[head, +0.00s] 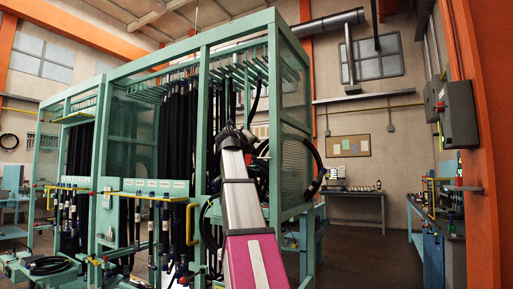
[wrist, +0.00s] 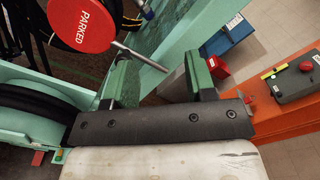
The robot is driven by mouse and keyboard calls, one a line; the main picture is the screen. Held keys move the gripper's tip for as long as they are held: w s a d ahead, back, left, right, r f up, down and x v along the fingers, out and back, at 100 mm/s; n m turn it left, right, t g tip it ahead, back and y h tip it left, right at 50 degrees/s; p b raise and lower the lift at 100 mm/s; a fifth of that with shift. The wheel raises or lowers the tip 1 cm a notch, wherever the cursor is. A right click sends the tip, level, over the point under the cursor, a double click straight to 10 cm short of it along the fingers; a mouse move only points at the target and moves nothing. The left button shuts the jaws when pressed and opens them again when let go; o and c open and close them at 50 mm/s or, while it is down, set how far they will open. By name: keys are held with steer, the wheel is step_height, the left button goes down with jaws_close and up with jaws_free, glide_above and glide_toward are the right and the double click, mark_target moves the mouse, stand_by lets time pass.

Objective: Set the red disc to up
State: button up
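The red disc (wrist: 82,25), marked PARKED, is at the upper left of the wrist view, its lettering turned steeply. A thin grey rod (wrist: 145,60) runs from the disc down to the right and crosses the view by my fingertips. My gripper (wrist: 160,65) is open, with two green-padded fingers apart and nothing seen held between them. The disc lies to the left of and beyond the left finger, apart from it. Whether the rod touches a finger I cannot tell. In the head view my arm covers the disc, and the fingers cannot be made out.
A green rack (head: 200,120) hung with black hoses (head: 175,130) fills the left and middle of the head view. A green rail (wrist: 200,30) and a coiled black hose (wrist: 30,110) are close in the wrist view. Open floor (head: 365,255) lies to the right.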

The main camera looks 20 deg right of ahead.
steer(key=v, duration=0.5)
steer(key=shift+s, duration=0.1)
steer(key=shift+a, duration=0.1)
stand_by(0.3)
